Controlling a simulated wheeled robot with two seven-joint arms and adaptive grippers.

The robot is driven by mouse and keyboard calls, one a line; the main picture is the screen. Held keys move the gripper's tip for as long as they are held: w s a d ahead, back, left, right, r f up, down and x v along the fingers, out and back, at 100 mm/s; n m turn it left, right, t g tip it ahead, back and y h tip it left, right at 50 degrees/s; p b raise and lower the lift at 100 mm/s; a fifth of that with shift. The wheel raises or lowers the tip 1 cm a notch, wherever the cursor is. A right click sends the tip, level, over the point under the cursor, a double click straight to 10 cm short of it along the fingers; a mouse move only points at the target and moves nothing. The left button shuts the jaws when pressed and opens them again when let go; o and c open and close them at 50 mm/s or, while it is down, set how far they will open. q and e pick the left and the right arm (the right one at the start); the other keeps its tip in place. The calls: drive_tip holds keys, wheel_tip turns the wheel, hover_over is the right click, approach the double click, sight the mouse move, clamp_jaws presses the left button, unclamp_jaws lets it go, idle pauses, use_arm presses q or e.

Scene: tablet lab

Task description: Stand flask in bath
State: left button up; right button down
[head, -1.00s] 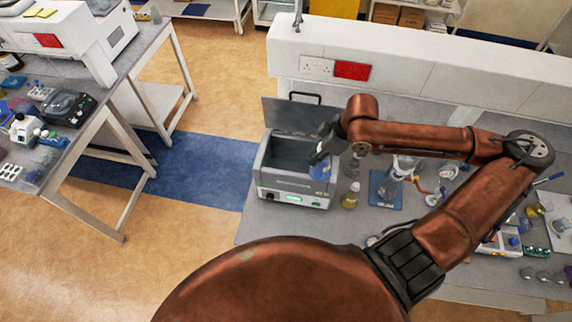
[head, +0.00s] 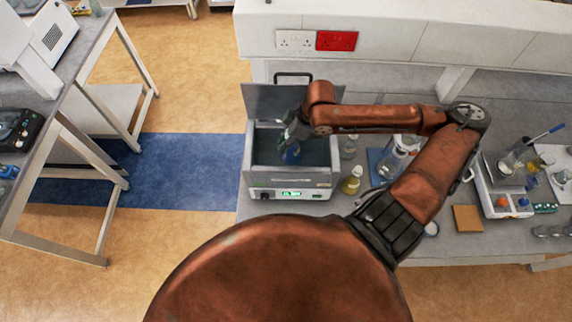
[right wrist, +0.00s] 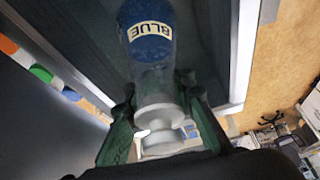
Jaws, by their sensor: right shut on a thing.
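The water bath (head: 318,176) is a grey box on the bench, with its lid (head: 262,102) raised at the back and a lit green display in front. My right gripper (head: 293,138) is over the bath's opening, shut on the flask (head: 291,155), which holds blue liquid. In the right wrist view the flask (right wrist: 150,72) shows a "BLUE" label, and the gripper's fingers (right wrist: 160,115) close around its neck below the flared rim. The flask's body is at or inside the bath opening; whether it touches the floor cannot be told. My left gripper is not in view.
A flask of yellow liquid (head: 351,181) and a clear flask (head: 348,148) stand just right of the bath. Further right are a blue mat (head: 376,160) with glassware, a brown square (head: 467,218) and a white instrument (head: 500,203). A white wall with sockets (head: 296,41) runs behind.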

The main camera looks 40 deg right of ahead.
sight(296, 143)
drive_tip(key=f, duration=0.4)
drive_tip(key=shift+s+a+f, duration=0.1)
drive_tip(key=shift+s+f, duration=0.05)
drive_tip(key=shift+s, duration=0.05)
drive_tip(key=shift+f, duration=2.25)
drive_tip(key=c, duration=1.7)
unclamp_jaws()
drive_tip(key=shift+o, duration=0.2)
drive_tip(key=p+v, duration=0.1)
drive_tip(key=v, duration=0.9)
drive_tip(key=shift+s+d+r+p, duration=0.15)
drive_tip(key=shift+d+r+p, duration=0.1)
drive_tip(key=shift+r+p, duration=0.05)
drive_tip(key=shift+s+d+r, duration=0.1)
drive_tip(key=shift+s+r, duration=0.05)
drive_tip(key=shift+r, duration=0.5)
